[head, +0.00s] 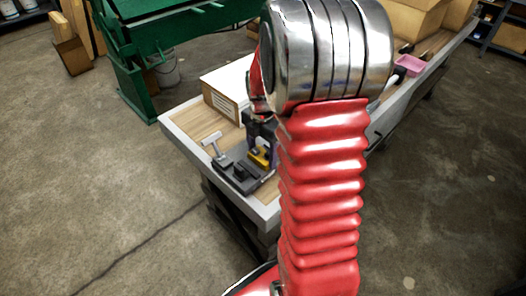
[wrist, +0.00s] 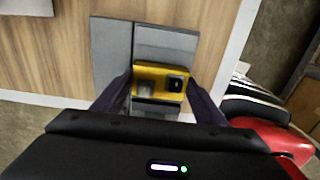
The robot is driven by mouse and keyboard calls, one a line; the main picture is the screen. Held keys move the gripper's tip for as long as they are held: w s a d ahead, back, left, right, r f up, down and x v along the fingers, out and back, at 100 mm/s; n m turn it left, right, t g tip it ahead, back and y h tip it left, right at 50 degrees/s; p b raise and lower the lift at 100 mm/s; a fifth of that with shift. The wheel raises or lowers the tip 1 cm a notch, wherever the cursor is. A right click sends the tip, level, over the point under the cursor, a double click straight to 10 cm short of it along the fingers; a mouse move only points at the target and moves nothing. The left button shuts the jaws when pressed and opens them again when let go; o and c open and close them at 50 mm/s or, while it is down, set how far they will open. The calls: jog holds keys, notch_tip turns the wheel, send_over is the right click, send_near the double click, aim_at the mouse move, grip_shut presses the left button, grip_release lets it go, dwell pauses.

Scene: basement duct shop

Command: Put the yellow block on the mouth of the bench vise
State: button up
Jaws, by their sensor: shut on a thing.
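The yellow block (head: 260,155) is between the fingers of my gripper (head: 259,147) at the right part of the dark bench vise (head: 226,164). In the wrist view, the block (wrist: 150,72) has dark round and square marks on its top. My gripper (wrist: 160,88) is shut on it, with one dark finger on each side. The grey vise (wrist: 165,43) shows beyond and beneath the block. Whether the block touches the vise cannot be told. My arm hides part of the bench beside the vise in the head view.
The vise sits near the corner of a wood-topped bench (head: 192,125) with a pale edge. A white-and-wood box (head: 222,97) stands behind it. A green machine (head: 135,50) is at the back left. Cardboard boxes and a pink tray (head: 409,63) are farther along the bench.

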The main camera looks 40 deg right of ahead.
aim_at(262, 155)
jog(key=o, duration=1.4)
jog(key=shift+c, duration=0.2)
notch_tip(262, 155, up, 12)
jog(key=shift+r, duration=0.1)
jog(key=s+a+r+m+t, duration=0.2)
jog(key=s+a+r+m, duration=0.1)
jog(key=s+a+m, duration=0.4)
jog(key=s+a+r+m+t, duration=0.3)
jog(key=s+a+m, duration=0.5)
jog(key=a+m, duration=0.4)
jog(key=shift+s+a+r+m+t, duration=0.15)
jog(key=shift+a+r+m+t, duration=0.15)
jog(key=shift+a, duration=0.9)
